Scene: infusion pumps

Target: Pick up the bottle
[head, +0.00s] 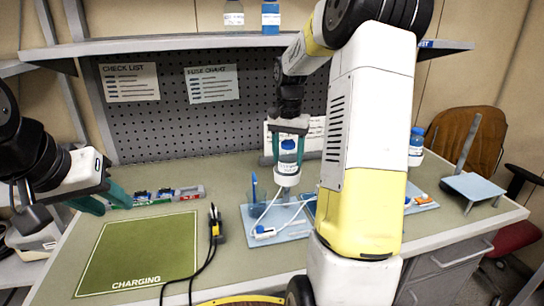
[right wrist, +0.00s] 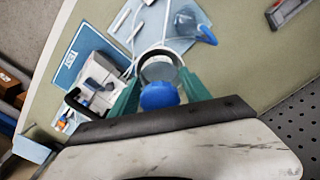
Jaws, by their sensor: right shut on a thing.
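A clear bottle (head: 287,170) with a blue cap and a white label is between the teal fingers of my right gripper (head: 288,150), near the middle of the head view. The gripper points down and is shut on it. In the right wrist view the blue cap (right wrist: 159,96) shows between the two fingers. The bottle looks upright above the blue tray with white tubing; whether it touches anything below is unclear. My left gripper (head: 102,198) is open and empty at the left, by the edge of the green charging mat.
The green charging mat (head: 140,255) lies at the front left, clear. A blue tray (head: 272,228) with tubing lies below the bottle. Another blue-capped bottle (head: 416,146) stands right of my arm. Two bottles stand on the shelf (head: 190,45). A black cable (head: 205,262) crosses the table.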

